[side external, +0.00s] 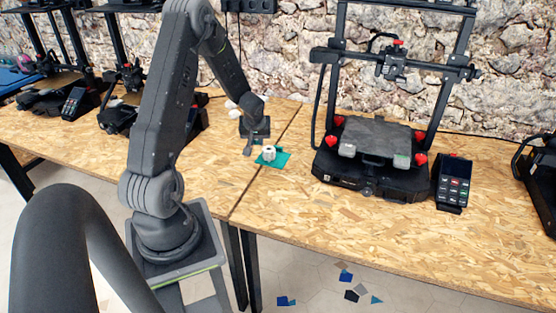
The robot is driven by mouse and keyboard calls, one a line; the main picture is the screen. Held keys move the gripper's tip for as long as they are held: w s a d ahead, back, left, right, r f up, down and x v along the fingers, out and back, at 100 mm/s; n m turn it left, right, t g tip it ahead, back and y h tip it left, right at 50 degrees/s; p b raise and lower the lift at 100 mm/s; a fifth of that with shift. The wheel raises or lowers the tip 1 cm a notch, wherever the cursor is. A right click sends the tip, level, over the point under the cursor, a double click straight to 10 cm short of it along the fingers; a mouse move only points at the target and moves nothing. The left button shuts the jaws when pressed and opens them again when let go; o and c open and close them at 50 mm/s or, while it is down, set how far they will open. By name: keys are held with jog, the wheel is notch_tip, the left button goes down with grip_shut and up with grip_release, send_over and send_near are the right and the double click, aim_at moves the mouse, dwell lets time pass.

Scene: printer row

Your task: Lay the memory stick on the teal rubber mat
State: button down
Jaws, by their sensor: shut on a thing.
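The teal rubber mat (282,161) lies flat on the wooden table, just left of the large printer in the middle. A small white round object (269,153) stands on the mat. My gripper (248,151) points down just left of the mat, low over the table. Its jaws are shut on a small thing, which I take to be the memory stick. The stick itself is too small and dark to make out between the fingers. I cannot tell whether it touches the table or the mat.
A black printer (370,160) stands right of the mat, with a keypad unit (454,183) beside it. More printers (55,95) stand at the left. Bare table lies in front of the mat.

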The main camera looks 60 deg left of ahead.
send_over(280, 164)
jog(key=d, duration=0.1)
jog(key=f, duration=0.5)
jog(key=shift+s, duration=0.2)
jog(key=shift+f, duration=1.9)
